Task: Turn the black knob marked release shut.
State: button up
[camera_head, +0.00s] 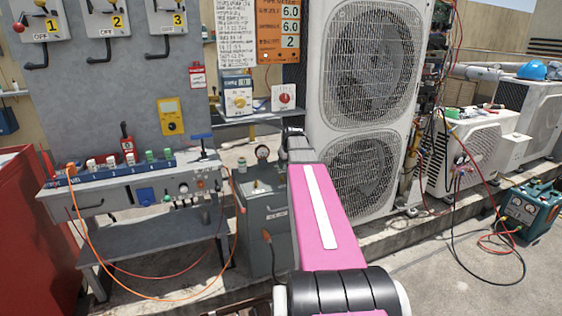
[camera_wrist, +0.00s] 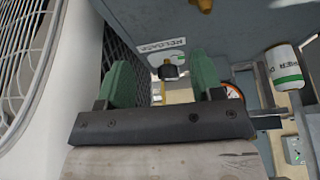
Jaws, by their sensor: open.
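In the wrist view, a small black knob (camera_wrist: 168,71) sits on a short brass-coloured fitting, beside a white label reading RELEASE (camera_wrist: 163,45) on a grey panel. My gripper (camera_wrist: 163,82) is open, with its two green fingertips apart. The knob shows in the gap between the fingers, closer to the right one; I cannot tell how far beyond the tips it is. No contact is visible. In the head view my pink arm reaches toward the grey cabinet (camera_head: 265,225); the gripper's fingers and the knob cannot be made out there.
In the wrist view, a white-and-green cylinder (camera_wrist: 286,68) and a red-rimmed gauge (camera_wrist: 234,92) are close on the right. A workbench (camera_head: 140,185) with hoses is at the left.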

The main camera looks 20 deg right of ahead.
jog(key=w, duration=0.8)
jog(key=shift+w+d, duration=0.2)
jog(key=shift+w, duration=0.05)
jog(key=shift+x, duration=1.05)
jog(key=shift+w+f, duration=0.15)
jog(key=shift+f, duration=0.3)
jog(key=shift+a, duration=0.1)
jog(key=c, duration=0.9)
